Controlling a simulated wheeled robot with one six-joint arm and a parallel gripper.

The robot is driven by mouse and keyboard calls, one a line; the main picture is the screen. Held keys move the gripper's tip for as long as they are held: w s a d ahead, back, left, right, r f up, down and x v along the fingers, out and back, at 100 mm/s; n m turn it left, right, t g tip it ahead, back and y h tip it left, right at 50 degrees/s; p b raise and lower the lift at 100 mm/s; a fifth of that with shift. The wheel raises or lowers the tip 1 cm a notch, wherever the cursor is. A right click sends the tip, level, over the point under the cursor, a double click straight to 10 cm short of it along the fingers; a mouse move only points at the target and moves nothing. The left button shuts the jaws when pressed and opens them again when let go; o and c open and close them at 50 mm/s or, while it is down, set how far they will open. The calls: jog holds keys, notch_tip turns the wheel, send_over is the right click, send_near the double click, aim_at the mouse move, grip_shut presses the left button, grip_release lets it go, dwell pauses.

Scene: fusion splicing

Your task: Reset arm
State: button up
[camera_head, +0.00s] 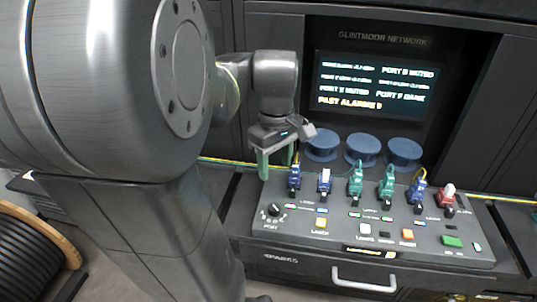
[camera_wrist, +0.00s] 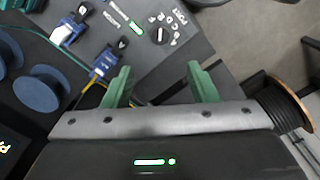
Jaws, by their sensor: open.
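My gripper (camera_head: 277,160) has two green fingers and hangs over the left end of the control panel (camera_head: 335,251), near the back edge. In the wrist view my gripper (camera_wrist: 159,84) shows its fingers spread apart with nothing between them. The leftmost blue connector (camera_head: 294,180) stands just to the right of the fingers in the head view, apart from them. The same blue connector (camera_wrist: 107,62) lies close by the left finger in the wrist view. My large arm links cover the left of the head view.
Several connectors line the panel, including a green one (camera_head: 356,184) and a red one (camera_head: 446,195). Blue spools (camera_head: 363,149) stand behind them. A screen (camera_head: 374,84) reads "PAST ALARMS". A rotary knob (camera_head: 274,210) sits front left. A black cable reel (camera_head: 36,252) stands on the floor at left.

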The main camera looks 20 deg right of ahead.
aim_at(274, 207)
dwell(0.4)
notch_tip(274, 207, down, 14)
jog(key=shift+r, duration=0.1)
dwell(0.5)
